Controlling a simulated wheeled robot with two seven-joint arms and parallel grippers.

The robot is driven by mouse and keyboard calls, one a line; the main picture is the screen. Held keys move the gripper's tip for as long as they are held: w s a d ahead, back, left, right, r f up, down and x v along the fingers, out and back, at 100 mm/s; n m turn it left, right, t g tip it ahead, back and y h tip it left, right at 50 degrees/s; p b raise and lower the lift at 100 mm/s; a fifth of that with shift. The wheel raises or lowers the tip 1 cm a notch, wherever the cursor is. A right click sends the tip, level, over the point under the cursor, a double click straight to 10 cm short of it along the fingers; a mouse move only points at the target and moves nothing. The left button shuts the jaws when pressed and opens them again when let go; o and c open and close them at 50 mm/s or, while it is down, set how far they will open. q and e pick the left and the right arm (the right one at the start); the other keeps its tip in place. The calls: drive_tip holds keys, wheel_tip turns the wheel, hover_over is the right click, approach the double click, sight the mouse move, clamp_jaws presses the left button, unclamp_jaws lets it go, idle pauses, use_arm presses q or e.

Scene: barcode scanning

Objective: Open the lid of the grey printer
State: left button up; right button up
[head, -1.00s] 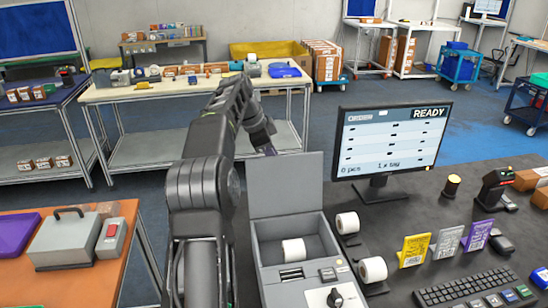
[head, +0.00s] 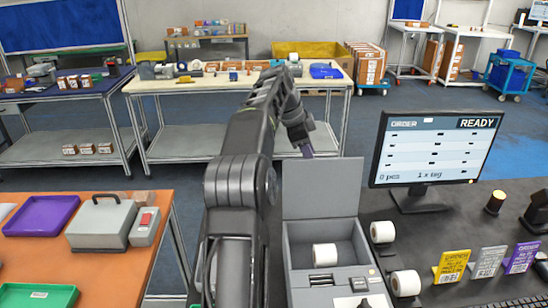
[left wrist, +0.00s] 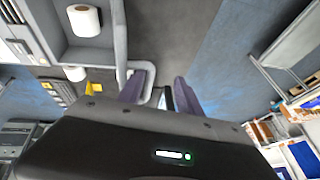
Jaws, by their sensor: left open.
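The grey printer (head: 300,244) stands on the dark desk in the head view. Its lid (head: 322,187) is raised and stands upright at the back. A white label roll (head: 325,256) lies inside the open printer; a roll in the printer also shows in the left wrist view (left wrist: 84,20). My left gripper (head: 306,150) is behind the lid's upper edge in the head view, partly hidden. In the left wrist view its two purple fingers (left wrist: 160,90) are apart, with the lid's edge close by them; I cannot tell whether they touch it. My right gripper is not seen.
A monitor (head: 432,150) reading READY stands right of the printer. Two spare rolls (head: 382,232) sit beside the printer, and yellow, grey and purple cards (head: 453,265) stand further right. An orange table (head: 120,262) on the left holds a grey case (head: 101,224) and trays.

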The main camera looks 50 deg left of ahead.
use_arm(q)
drive_tip(key=s+a+r+b, duration=0.2)
drive_tip(key=s+r, duration=0.1)
drive_tip(key=s, duration=1)
drive_tip(key=shift+s+a+r, duration=0.15)
drive_tip(key=shift+s, duration=0.1)
